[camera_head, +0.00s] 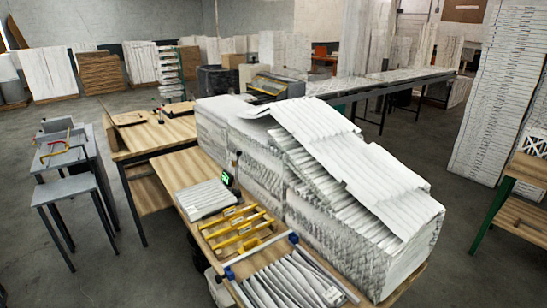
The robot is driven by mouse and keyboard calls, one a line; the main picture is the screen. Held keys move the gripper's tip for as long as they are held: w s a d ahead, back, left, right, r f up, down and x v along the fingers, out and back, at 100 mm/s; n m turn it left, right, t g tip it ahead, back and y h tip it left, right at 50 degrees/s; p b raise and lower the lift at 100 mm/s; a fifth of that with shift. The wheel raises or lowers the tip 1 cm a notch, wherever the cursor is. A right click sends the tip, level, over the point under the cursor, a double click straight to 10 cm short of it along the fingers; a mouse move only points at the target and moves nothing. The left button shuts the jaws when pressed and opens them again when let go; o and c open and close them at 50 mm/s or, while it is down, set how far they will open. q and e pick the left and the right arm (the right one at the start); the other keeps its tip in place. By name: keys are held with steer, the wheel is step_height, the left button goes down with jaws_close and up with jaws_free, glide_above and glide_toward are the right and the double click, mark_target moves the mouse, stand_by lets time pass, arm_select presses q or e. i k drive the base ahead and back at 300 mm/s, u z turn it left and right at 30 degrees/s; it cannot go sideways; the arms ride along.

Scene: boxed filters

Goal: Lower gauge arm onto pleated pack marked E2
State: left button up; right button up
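A grey-white pleated pack (203,198) lies on the near wooden table (178,165). At its right end stands a small dark gauge (236,162) with a lit green display (227,178). I cannot make out its arm clearly or tell whether it touches the pack. A second group of pleated pieces (285,283) lies at the front of the table in a frame with blue corners, with a small white label (333,295) at its right. The label's text is too small to read, so I cannot tell which pack is marked E2. Neither of my grippers shows.
Yellow racks (237,230) lie between the two pleated groups. A tall stack of white pleated sheets (340,200) fills the table's right side, its top sheets tilted. A second wooden table (160,135) and a grey stool (65,190) stand left. Open floor lies left and right.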

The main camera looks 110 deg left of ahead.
mark_target(235, 163)
steer(key=i, duration=0.5)
steer(key=u, duration=1.85)
steer(key=i, duration=3.65)
steer(key=u, duration=1.9)
steer(key=i, duration=1.25)
steer(key=u, duration=0.55)
steer(key=i, duration=1.25)
